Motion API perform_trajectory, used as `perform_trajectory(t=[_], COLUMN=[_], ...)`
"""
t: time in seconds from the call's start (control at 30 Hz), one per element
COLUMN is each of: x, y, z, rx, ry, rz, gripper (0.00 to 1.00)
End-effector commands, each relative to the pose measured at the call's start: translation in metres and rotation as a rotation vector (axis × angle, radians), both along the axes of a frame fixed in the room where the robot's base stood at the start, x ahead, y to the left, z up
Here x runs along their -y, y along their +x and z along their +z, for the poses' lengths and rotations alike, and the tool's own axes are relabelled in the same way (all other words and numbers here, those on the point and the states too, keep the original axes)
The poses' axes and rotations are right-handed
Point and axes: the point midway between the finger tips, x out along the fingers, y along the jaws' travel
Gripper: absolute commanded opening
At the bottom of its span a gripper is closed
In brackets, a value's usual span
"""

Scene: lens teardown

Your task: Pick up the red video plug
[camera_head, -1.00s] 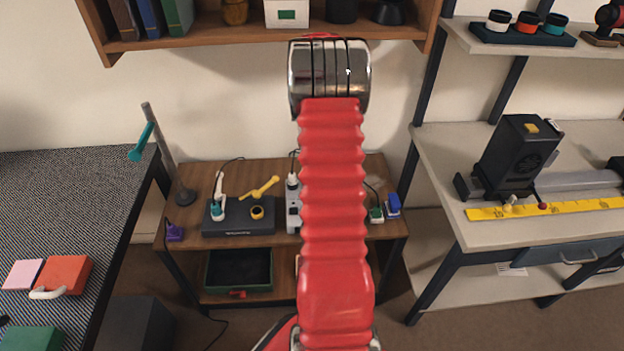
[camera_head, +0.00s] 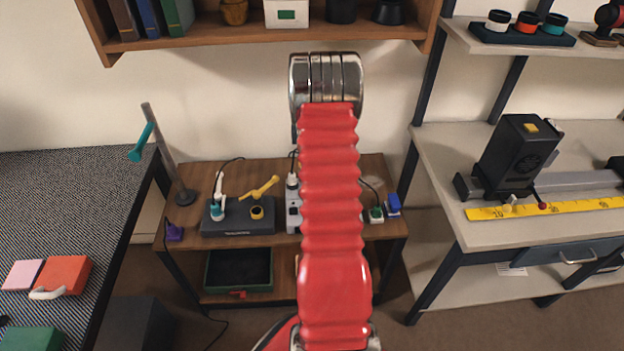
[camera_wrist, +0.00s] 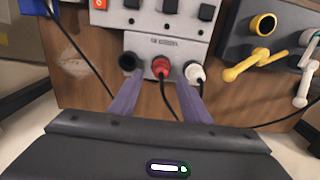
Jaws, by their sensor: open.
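The red video plug (camera_wrist: 160,67) sits in the middle of a grey socket panel in the wrist view, with a dark cable running down from it. A white plug (camera_wrist: 195,73) is to its right and a dark round socket (camera_wrist: 127,62) to its left. My gripper (camera_wrist: 158,88) is open. Its two purple fingers point toward the panel, one on each side of the red plug's cable, and nothing is visibly held. I cannot tell how far the fingertips are from the plug. In the head view my red arm hides the plug and the gripper.
A power strip (camera_wrist: 156,16) with switches lies beyond the panel. A dark unit with a yellow lever (camera_wrist: 245,66) and a white lever (camera_wrist: 306,84) is at right. A blue block (camera_wrist: 15,27) is at upper left. In the head view a wooden shelf (camera_head: 120,43) hangs above.

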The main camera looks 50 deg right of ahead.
Motion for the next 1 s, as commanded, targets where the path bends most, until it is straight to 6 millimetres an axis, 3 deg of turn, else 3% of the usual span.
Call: perform_trajectory(t=[0.23, 0.6, 1.0], x=[-0.001, -0.003, -0.003], y=[0.0, 0.001, 0.001], z=[-0.008, -0.05, -0.052], rx=[-0.001, -0.001, 0.0], ry=[0.002, 0.001, 0.0], rz=[0.0, 0.0, 0.0], gripper=[0.43, 0.43, 0.43])
